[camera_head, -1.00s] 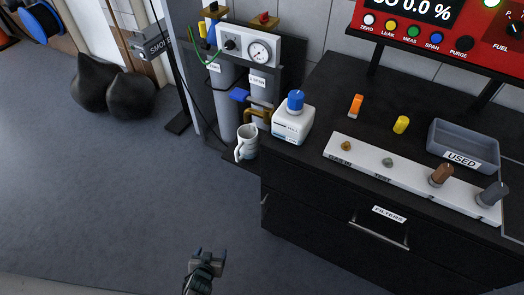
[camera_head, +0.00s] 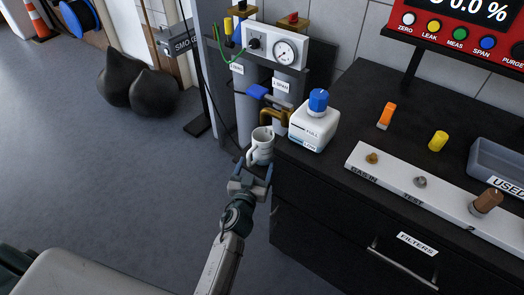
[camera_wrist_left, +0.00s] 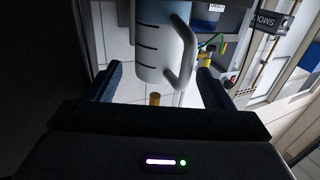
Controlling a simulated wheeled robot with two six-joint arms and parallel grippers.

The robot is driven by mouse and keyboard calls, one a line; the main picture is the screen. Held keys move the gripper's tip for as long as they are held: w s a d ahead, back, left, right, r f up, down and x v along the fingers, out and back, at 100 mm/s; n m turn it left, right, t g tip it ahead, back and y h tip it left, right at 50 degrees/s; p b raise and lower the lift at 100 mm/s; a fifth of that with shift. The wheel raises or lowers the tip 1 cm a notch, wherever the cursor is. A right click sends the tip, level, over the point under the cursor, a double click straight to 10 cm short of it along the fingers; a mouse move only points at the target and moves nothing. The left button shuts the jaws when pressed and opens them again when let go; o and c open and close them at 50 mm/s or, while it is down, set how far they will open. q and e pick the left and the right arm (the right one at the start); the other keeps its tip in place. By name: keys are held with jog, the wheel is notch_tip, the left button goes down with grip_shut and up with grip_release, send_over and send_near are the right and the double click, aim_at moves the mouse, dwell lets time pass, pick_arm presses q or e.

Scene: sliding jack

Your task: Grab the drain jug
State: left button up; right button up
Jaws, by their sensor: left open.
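The drain jug (camera_head: 263,141) is a small white jug with a handle. It stands upright low beside the left end of the black cabinet, near the gas cylinders. My left gripper (camera_head: 251,178) is open just in front of and below the jug in the head view. In the left wrist view the jug (camera_wrist_left: 158,45), with dark level marks and its handle (camera_wrist_left: 183,60), shows ahead between the open fingers (camera_wrist_left: 158,85). I cannot tell whether any finger touches it. My right gripper is not in view.
The black cabinet (camera_head: 330,215) stands close to the right of my left gripper. Gas cylinders with a gauge panel (camera_head: 272,50) stand behind the jug.

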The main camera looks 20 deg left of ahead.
aim_at(260, 152)
pick_arm(q)
jog(key=w, duration=0.6)
jog(key=shift+w+a, duration=0.15)
jog(key=shift+w, duration=0.15)
jog(key=c, duration=0.9)
